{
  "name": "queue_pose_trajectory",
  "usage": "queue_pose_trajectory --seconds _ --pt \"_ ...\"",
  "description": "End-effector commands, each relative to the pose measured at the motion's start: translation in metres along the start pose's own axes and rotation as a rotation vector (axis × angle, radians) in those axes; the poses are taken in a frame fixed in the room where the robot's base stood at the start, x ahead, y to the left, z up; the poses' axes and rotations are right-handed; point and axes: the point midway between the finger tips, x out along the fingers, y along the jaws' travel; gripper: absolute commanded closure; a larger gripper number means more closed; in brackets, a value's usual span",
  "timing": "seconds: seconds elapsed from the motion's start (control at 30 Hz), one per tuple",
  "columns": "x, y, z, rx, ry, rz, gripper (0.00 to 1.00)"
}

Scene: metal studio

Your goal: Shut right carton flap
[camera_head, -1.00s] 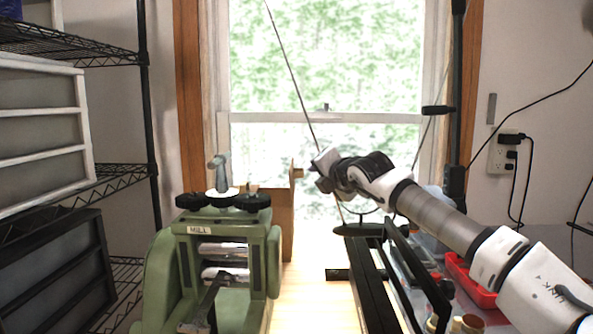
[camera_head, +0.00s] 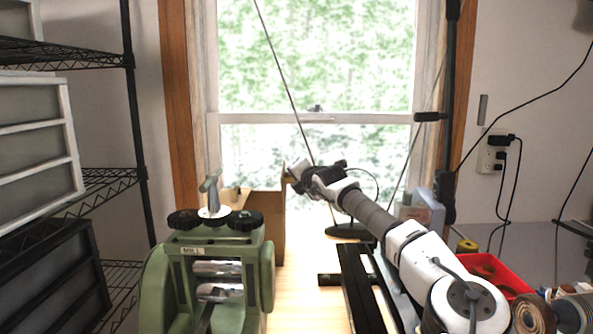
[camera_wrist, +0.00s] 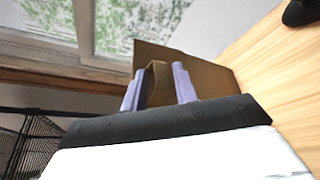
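The brown cardboard carton (camera_head: 268,228) stands on the bench behind the green mill, which hides much of it. In the wrist view, the carton (camera_wrist: 205,72) lies just beyond my gripper. A narrow brown piece of it, seemingly the right flap (camera_wrist: 158,84), shows between my two pale purple fingers. My gripper (camera_head: 290,176) is at the carton's upper right edge in the head view. Its fingers are apart, so it is open; the wrist view shows my gripper (camera_wrist: 157,88) most clearly. I cannot tell whether either finger touches the flap.
The green mill (camera_head: 210,265) stands left, close to the carton. A black rail frame (camera_head: 358,285) and a red bin (camera_head: 490,270) are at the right. A dark round stand base (camera_head: 348,231) sits behind. Bare wooden bench (camera_head: 305,275) lies between mill and rails.

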Motion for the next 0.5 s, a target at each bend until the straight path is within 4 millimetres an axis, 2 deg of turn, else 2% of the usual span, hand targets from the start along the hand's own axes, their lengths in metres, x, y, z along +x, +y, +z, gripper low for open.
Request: queue_pose_trajectory --seconds 0.13,0.43,0.5 --pt "0.0098 0.0003 -0.0001 0.001 0.0 -0.001 0.71" --pt "0.0119 -0.0012 -0.0009 -0.001 0.0 -0.001 0.71" --pt "0.0118 -0.0012 -0.0008 -0.001 0.0 -0.001 0.78"
